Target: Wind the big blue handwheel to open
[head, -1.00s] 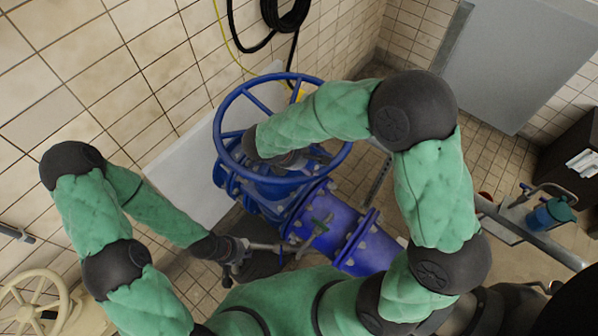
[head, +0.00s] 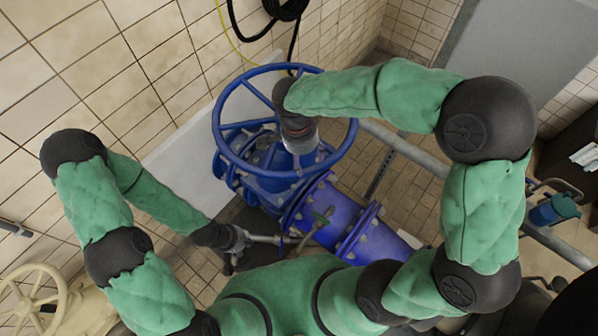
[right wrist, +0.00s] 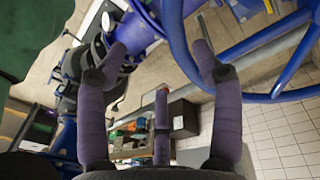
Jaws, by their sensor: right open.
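The big blue handwheel (head: 224,152) sits on top of the blue valve, with its round rim and spokes in view; part of the rim and a spoke (right wrist: 272,42) also fill the upper right of the right wrist view. My right gripper (right wrist: 158,48) is open, its purple-grey fingers spread. The rim crosses the view between the fingertips, but I cannot tell whether it lies between them in depth.
A blue flanged pipe (head: 345,222) runs from the valve to the lower right. A tiled wall (head: 120,70) stands left of the wheel. A cream handwheel (head: 32,298) is at the lower left. A grey rail (head: 405,148) passes right of the wheel.

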